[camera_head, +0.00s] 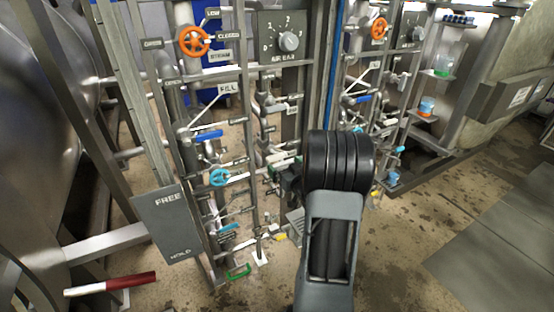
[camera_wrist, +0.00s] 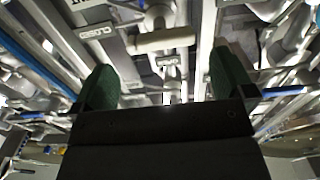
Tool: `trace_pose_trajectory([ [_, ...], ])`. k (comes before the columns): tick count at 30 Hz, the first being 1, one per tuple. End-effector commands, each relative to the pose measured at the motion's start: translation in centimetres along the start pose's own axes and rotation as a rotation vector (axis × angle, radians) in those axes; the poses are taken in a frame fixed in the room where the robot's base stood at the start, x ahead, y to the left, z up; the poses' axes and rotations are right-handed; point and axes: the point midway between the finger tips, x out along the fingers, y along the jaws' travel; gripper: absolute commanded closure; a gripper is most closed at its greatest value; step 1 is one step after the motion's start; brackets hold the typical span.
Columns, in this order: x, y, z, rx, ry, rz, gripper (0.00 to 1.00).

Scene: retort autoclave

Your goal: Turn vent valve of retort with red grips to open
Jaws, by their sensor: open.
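A red-and-white grip (camera_head: 128,282) sticks out at the lower left, beside the large metal retort (camera_head: 30,130). In the wrist view, a pale T-shaped valve handle (camera_wrist: 165,40) lies beyond my open, empty gripper (camera_wrist: 165,85). A plate reading CLOSED (camera_wrist: 95,32) is to its left, and a small plate (camera_wrist: 168,61) below it is too blurred to read surely. The handle is apart from both dark green fingers. In the head view my black wrist hides most of the gripper, which faces the pipe rack. I cannot tell for sure which handle is the vent valve.
The left rack carries an orange wheel (camera_head: 193,41), a blue lever (camera_head: 208,135), a light-blue wheel (camera_head: 219,177) and a dial panel (camera_head: 284,38). A FREE/HOLD plate (camera_head: 168,223) stands at its front left. A similar rack is behind at right. Floor (camera_head: 400,260) is clear at right.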

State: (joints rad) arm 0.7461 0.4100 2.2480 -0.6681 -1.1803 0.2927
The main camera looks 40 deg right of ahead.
Motion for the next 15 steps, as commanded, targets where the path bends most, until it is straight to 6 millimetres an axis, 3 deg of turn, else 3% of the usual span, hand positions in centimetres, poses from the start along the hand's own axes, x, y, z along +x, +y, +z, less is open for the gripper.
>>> trace_pose_trajectory([
  [6, 3.6, -0.1, 0.1, -0.001, 0.0, -0.002, 0.0],
  [15, 5.8, 0.0, 0.0, 0.0, 0.0, 0.0, 0.0],
])
